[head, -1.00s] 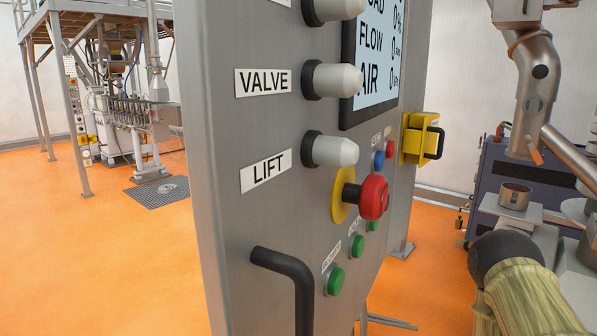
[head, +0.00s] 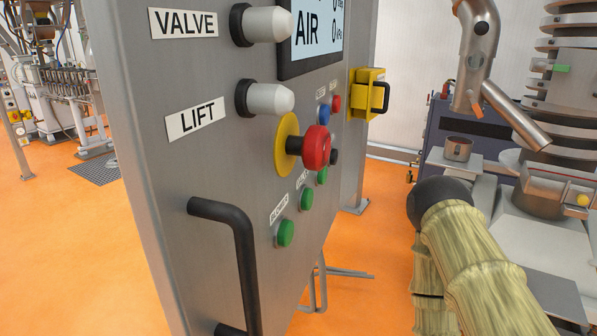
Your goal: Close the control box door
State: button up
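The control box door (head: 165,165) is a large grey metal panel standing upright on the left and seen at a slant. It has a black bar handle (head: 240,250) low on its face, near its left edge. White knobs labelled VALVE (head: 265,25) and LIFT (head: 268,98), a red mushroom button (head: 317,148) and green buttons (head: 287,232) stick out of the face. The panel stands at an angle to my view; the box behind it is hidden. My arm, in a yellowish sleeve, shows at the lower right, apart from the handle. My gripper is not in view.
Steel machinery with a small metal cup (head: 458,148) stands at the right. Orange floor (head: 75,235) is open at the left. More machinery stands in the left background.

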aim_at(196, 95)
jog(key=u, duration=0.15)
jog(key=k, duration=1.05)
jog(key=z, duration=0.5)
